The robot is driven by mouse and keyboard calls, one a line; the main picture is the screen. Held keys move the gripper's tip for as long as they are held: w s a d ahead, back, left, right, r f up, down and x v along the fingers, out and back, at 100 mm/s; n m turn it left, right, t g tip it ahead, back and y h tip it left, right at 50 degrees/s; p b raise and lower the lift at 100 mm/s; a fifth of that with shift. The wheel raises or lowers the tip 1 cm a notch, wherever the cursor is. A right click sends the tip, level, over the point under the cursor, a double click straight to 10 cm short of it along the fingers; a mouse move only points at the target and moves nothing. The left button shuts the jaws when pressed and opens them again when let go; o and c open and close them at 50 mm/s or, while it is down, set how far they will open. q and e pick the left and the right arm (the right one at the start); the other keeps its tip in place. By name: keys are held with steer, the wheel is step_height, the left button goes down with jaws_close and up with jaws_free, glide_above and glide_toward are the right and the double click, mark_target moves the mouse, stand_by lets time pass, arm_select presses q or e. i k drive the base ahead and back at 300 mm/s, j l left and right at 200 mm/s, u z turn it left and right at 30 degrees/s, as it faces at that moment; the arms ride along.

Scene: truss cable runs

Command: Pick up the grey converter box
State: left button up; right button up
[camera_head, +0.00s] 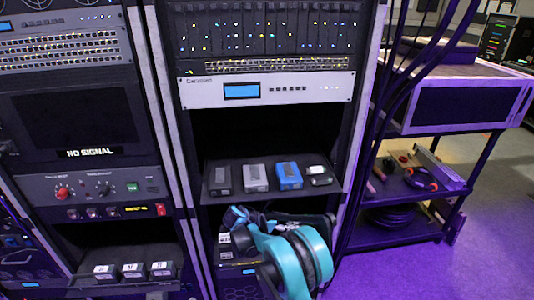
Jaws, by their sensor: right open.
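The grey converter box (255,178) sits on the rack shelf (270,194), second from the left in a row of small devices. A black box (220,180) is to its left and a blue box (289,176) to its right, with small gaps between. My right gripper (258,217) is open, below and in front of the shelf edge, apart from the grey box. My teal and black right wrist partly hides the gripper. My left gripper is out of view.
A small black and white device (319,175) is at the shelf's right end. A silver-fronted rack unit (266,90) is above, with an open dark gap over the shelf. Black cables (385,100) hang at the right, by a cart (455,115) with tools.

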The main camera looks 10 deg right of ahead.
mark_target(164, 271)
steer(key=k+j, duration=0.1)
steer(key=j, duration=0.25)
steer(key=k+j, duration=0.1)
steer(key=j, duration=0.25)
steer(key=k+j, duration=0.1)
steer(key=j, duration=0.2)
steer(key=k+j, duration=0.1)
steer(key=j, duration=0.25)
